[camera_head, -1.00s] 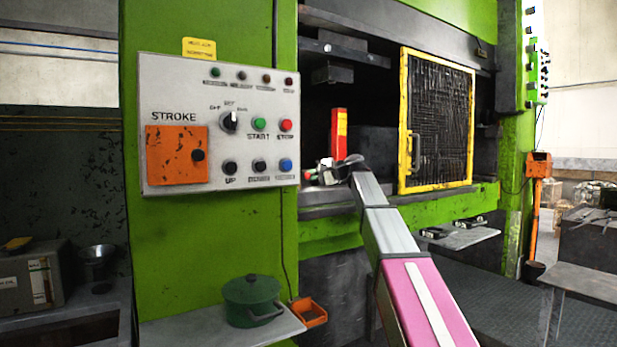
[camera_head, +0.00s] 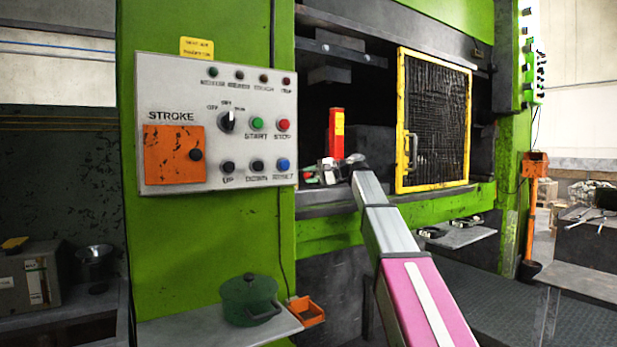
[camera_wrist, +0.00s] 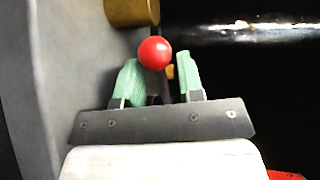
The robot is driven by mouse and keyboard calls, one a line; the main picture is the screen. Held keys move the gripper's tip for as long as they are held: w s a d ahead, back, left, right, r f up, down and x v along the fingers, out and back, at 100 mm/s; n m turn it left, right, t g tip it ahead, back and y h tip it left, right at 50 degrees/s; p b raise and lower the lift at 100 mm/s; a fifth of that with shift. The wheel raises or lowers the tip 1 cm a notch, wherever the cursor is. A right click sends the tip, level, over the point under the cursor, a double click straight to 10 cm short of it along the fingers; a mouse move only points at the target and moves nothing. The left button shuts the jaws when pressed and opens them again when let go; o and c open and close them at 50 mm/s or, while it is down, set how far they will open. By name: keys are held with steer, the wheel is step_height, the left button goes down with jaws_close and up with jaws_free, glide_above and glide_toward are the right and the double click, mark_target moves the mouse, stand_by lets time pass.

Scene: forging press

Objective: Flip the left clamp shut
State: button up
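In the wrist view a round red knob (camera_wrist: 154,53) shows at the tips of my gripper (camera_wrist: 160,76). I take it for the clamp's handle end. My gripper's two green fingers stand apart. The knob is in front of the gap between them and overlaps the left fingertip; I cannot tell if they touch. A brass-coloured cylinder (camera_wrist: 132,11) is just beyond the knob. In the head view my gripper (camera_head: 328,170) is at the left of the press opening, by an upright red block (camera_head: 337,135). The rest of the clamp is hidden or too small to make out.
A yellow-framed mesh guard (camera_head: 434,120) stands right of the gripper. The control panel (camera_head: 215,125) is on the green column at left. A green pot (camera_head: 249,300) sits on a low shelf, with an orange bin (camera_head: 306,311) beside it. A bright metal bar (camera_wrist: 250,30) crosses the upper right wrist view.

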steer(key=v, duration=1)
steer(key=shift+s, duration=0.15)
steer(key=shift+o, duration=0.2)
